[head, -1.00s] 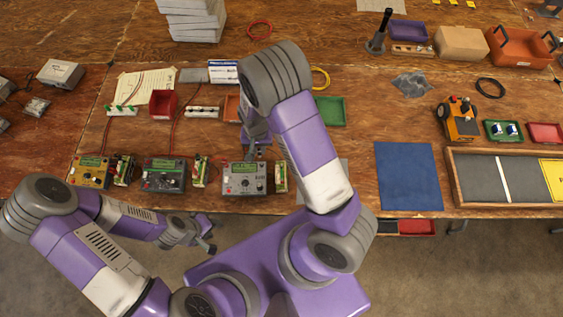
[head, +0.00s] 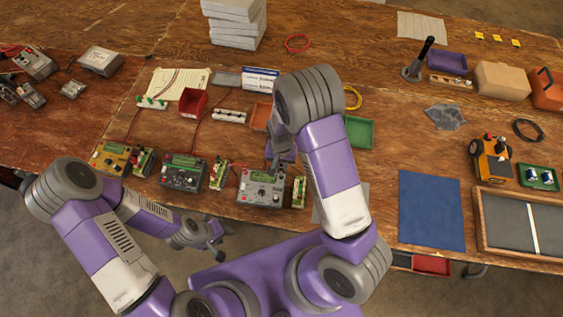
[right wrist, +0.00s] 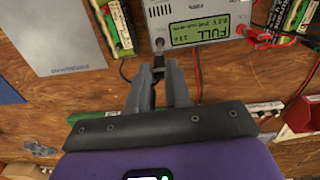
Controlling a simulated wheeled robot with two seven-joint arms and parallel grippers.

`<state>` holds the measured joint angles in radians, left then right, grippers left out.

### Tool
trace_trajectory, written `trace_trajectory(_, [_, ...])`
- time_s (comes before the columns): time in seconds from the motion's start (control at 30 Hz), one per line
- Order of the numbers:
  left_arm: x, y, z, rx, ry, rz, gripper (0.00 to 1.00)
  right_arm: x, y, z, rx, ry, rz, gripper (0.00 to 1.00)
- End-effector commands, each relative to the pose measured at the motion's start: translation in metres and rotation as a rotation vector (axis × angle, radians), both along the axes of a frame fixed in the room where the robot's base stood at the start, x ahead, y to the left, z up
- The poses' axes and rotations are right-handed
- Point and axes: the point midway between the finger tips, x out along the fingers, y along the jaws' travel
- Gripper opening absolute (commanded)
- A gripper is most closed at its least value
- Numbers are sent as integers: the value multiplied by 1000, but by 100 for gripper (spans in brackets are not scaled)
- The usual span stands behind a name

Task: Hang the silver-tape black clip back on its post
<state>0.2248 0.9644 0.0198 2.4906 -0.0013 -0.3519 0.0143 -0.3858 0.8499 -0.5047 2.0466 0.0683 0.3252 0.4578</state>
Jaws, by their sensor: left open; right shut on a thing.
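The grey charger (head: 262,188) stands at the front edge of the bench; its lit screen in the right wrist view (right wrist: 200,28) reads FULL. My right gripper (right wrist: 158,72) is shut on the black clip (right wrist: 159,61), of which only a small dark part shows between the fingertips. The clip is at the charger's edge, right by a small round post (right wrist: 159,44); I cannot tell whether it grips the post. Its silver tape is not discernible. In the head view my right gripper (head: 279,158) is just behind the charger. My left gripper (head: 217,238) is open and empty, in front of the bench.
A red clip (right wrist: 250,34) sits on the charger's other side. A yellow charger (head: 113,157) and a dark charger (head: 182,173) stand to the left, with battery packs between. A red bin (head: 193,101) and green tray (head: 358,132) are behind. A blue mat (head: 431,210) lies right.

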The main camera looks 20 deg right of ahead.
Motion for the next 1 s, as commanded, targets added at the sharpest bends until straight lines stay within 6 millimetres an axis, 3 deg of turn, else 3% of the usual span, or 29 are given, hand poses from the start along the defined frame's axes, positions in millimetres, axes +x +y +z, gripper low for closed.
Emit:
trace_trajectory(0.53, [0, 0, -28, 0, 0, 0, 43, 0, 0, -34, 0, -1, -1, 1])
trace_trajectory(1.0, [0, 0, -30, 0, 0, 0, 43, 0, 0, -38, 0, -1, 0, 1])
